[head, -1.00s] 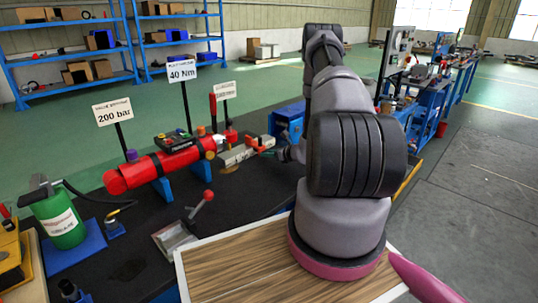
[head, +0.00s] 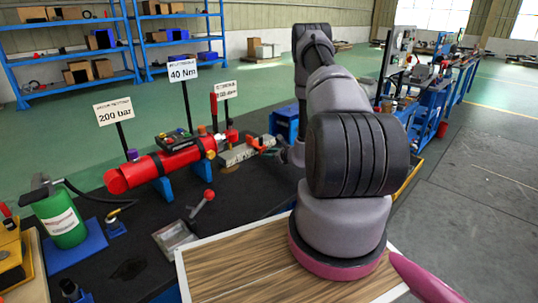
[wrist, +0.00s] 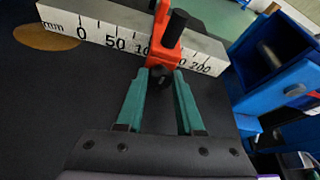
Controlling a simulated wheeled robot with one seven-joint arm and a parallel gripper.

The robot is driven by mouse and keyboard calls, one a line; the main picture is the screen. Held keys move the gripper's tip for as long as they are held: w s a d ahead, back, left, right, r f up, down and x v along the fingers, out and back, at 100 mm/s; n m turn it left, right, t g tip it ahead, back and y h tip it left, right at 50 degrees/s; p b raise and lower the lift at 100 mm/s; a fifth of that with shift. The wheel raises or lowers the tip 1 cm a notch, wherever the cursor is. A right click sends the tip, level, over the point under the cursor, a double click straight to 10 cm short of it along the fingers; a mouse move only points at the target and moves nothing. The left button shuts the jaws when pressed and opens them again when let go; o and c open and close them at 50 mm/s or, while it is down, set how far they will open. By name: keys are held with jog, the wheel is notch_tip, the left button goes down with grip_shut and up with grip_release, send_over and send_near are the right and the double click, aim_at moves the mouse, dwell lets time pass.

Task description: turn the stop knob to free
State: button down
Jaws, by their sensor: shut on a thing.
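The orange stop (wrist: 160,50) sits across a grey rail (wrist: 95,25) with a millimetre scale, covering part of the numbers. A black post stands up from the stop. The small dark stop knob (wrist: 160,77) is on the stop's near side. My gripper (wrist: 161,79) has two teal fingers, with tips on either side of this knob, shut on it. No marking for free or locked is readable. In the head view the orange stop (head: 254,143) and rail (head: 236,155) show beside my gripper (head: 277,151), partly hidden by my arm.
A blue bin (wrist: 270,50) stands right of the rail in the wrist view. In the head view a red cylinder (head: 140,173) lies left of the rail, near a red-knobbed lever (head: 202,203) and a green canister (head: 58,218). Dark bench top lies clear before the rail.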

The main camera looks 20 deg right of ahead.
jog(key=c, duration=0.5)
grip_release()
jog(key=shift+c, duration=0.2)
jog(key=v, duration=1.1)
